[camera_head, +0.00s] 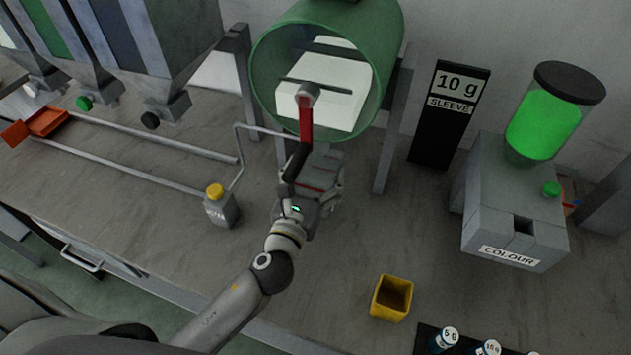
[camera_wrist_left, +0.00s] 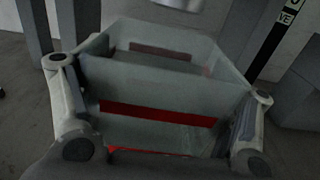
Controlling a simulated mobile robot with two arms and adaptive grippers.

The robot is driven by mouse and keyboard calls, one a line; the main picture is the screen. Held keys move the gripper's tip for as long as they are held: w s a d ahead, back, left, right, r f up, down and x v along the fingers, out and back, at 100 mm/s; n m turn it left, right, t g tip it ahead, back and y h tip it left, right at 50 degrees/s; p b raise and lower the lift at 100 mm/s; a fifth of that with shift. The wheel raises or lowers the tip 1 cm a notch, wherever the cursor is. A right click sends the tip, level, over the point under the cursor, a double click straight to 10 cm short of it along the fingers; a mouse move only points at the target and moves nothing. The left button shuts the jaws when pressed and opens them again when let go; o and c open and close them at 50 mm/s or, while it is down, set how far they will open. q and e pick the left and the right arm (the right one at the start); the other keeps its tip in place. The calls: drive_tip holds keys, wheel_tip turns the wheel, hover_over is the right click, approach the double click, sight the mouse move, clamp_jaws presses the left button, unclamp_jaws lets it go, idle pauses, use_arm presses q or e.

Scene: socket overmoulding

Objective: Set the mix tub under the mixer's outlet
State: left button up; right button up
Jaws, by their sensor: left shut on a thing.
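The mix tub (camera_head: 322,172) is a grey, see-through open box with a red band. My left gripper (camera_head: 308,192) is shut on it. In the left wrist view, the tub (camera_wrist_left: 170,82) stands upright between the two fingers of my left gripper (camera_wrist_left: 158,100), one on each side. The mixer (camera_head: 392,45) is a green drum with a clear front and a red lever (camera_head: 306,118). The tub is below the drum's front in the head view, partly hidden by my wrist and the lever. I cannot tell whether it touches the bench. My right gripper is not in view.
A grey canister (camera_head: 222,209) with a yellow cap stands left of my gripper. A yellow open box (camera_head: 392,298) stands on the bench to the right. The colour dispenser (camera_head: 515,215) is further right. Hoppers (camera_head: 150,45) and an orange tray (camera_head: 48,121) on rails are at left.

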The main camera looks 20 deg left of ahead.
sight(323, 168)
use_arm(q)
drive_tip(key=shift+f+b, duration=0.55)
drive_tip(key=shift+f, duration=1.05)
drive_tip(key=shift+f, duration=0.15)
drive_tip(key=o, duration=1)
drive_tip(key=shift+c, duration=0.2)
drive_tip(key=s+b, duration=0.3)
drive_tip(key=s, duration=0.7)
drive_tip(key=shift+s+a, duration=0.1)
drive_tip(key=shift+s, duration=0.25)
drive_tip(key=shift+s+r, duration=0.2)
drive_tip(key=shift+s, duration=0.55)
